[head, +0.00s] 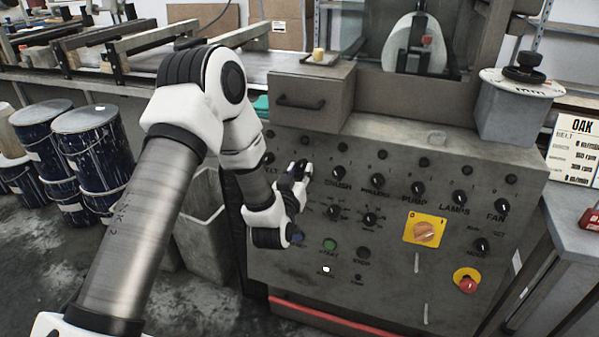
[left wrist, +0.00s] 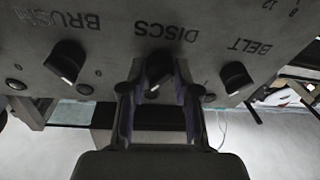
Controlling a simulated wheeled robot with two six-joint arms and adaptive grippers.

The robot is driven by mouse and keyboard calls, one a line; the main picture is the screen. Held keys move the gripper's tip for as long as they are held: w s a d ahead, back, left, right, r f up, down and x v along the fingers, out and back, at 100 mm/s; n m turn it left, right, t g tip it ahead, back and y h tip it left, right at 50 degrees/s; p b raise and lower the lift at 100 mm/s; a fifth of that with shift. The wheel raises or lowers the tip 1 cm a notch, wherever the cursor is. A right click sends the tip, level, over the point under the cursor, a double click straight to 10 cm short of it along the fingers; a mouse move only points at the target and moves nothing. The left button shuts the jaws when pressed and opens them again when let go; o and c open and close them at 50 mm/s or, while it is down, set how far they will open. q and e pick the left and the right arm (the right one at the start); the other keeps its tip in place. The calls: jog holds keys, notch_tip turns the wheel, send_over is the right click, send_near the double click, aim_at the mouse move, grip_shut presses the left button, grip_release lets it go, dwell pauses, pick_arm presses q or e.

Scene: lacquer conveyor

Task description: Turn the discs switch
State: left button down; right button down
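The discs switch (left wrist: 158,70) is a black rotary knob with a pale pointer mark, under the upside-down label DISCS in the left wrist view. Its pointer mark faces the lower edge of that picture. My left gripper (left wrist: 157,84) is open, with one finger on each side of the knob. Small gaps seem to show between fingers and knob; I cannot tell whether either touches. In the head view my left gripper (head: 298,172) is at the upper left of the grey control panel (head: 390,262) and mostly hides the discs switch. My right gripper is not in view.
The brush knob (left wrist: 66,62) and the belt knob (left wrist: 236,77) flank the discs switch. The panel also has an orange switch on a yellow plate (head: 425,229) and a red stop button (head: 467,284). A drawer box (head: 312,98) juts out above. Blue drums (head: 95,150) stand at left.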

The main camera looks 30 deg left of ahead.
pick_arm(q)
jog(key=shift+n, duration=0.5)
jog(key=shift+d+n+g+y+b, duration=0.1)
jog(key=shift+n+g+y+b, duration=0.25)
jog(key=shift+n, duration=0.65)
jog(key=n, duration=0.2)
jog(key=n+b, duration=0.1)
jog(key=n, duration=0.1)
jog(key=shift+w+r+g+y, duration=0.1)
jog(key=shift+r+g+y, duration=0.05)
jog(key=shift+g+y, duration=0.15)
jog(key=n, duration=0.3)
jog(key=n+g, duration=0.1)
jog(key=n, duration=0.2)
jog(key=shift+d+r+b, duration=0.1)
jog(key=shift+r+b, duration=0.1)
jog(key=shift+b, duration=0.2)
jog(key=c, duration=0.8)
grip_release()
jog(key=shift+c, duration=0.2)
